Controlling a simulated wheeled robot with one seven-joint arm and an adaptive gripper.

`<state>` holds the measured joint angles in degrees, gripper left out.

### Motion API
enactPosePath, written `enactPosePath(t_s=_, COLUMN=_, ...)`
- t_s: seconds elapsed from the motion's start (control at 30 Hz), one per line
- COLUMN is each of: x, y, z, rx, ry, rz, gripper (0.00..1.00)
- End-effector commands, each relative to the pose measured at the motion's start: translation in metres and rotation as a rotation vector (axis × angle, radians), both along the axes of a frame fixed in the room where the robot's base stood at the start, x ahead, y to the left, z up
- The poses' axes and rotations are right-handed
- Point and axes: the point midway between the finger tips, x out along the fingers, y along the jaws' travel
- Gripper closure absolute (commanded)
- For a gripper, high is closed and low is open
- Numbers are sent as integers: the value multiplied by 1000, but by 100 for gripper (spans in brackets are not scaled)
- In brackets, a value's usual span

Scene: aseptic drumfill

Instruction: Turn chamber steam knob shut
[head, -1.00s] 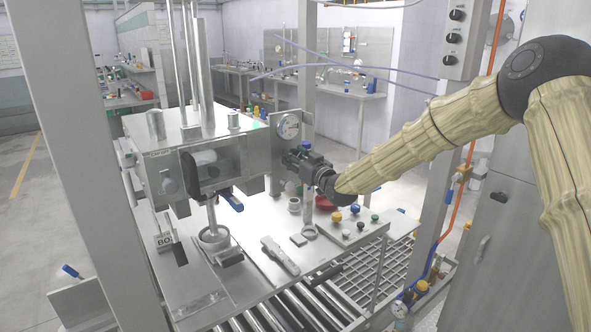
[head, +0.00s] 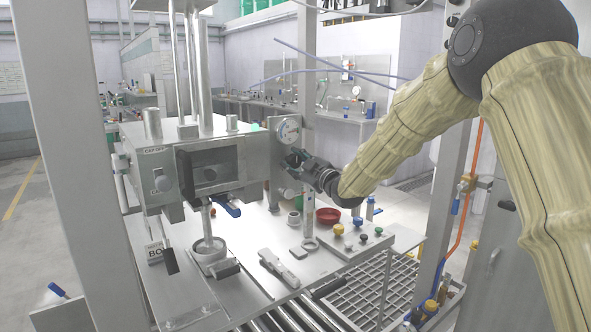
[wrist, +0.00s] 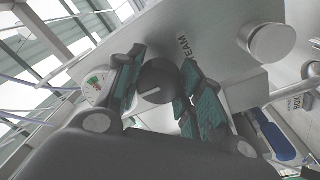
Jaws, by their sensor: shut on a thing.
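The chamber steam knob (wrist: 159,84) is a dark round knob with a pale pointer line, on a metal plate marked STEAM (wrist: 184,47) in the wrist view. My gripper (wrist: 160,92) has its teal-padded fingers on both sides of the knob and is shut on it. In the head view my gripper (head: 296,160) is at the right side of the steel chamber (head: 212,168), just below the round gauge (head: 288,131). The knob itself is hidden there by my gripper. The gauge also shows in the wrist view (wrist: 97,86), left of the knob.
A blue-handled lever (head: 228,210) hangs under the chamber. A steel post (head: 308,60) stands behind my gripper.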

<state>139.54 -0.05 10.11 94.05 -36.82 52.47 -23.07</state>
Motion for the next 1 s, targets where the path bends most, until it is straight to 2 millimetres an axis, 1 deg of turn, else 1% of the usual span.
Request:
enactPosePath(t_s=0.03, x=1, y=-2, z=-2, rx=-12, ry=-8, rz=-3, gripper=87)
enactPosePath(t_s=0.2, x=1, y=-2, z=-1, rx=-39, ry=-26, rz=-3, gripper=87)
enactPosePath(t_s=0.63, x=1, y=-2, z=0, rx=-45, ry=-32, rz=-3, gripper=87)
enactPosePath(t_s=0.67, x=1, y=-2, z=0, rx=-45, ry=-32, rz=-3, gripper=61)
enactPosePath(t_s=0.7, x=1, y=-2, z=0, rx=-45, ry=-32, rz=-3, gripper=54)
enactPosePath(t_s=0.77, x=1, y=-2, z=0, rx=-45, ry=-32, rz=-3, gripper=43)
enactPosePath(t_s=0.8, x=1, y=-1, z=0, rx=-45, ry=-32, rz=-2, gripper=40)
enactPosePath(t_s=1.0, x=0, y=0, z=0, rx=-44, ry=-31, rz=0, gripper=40)
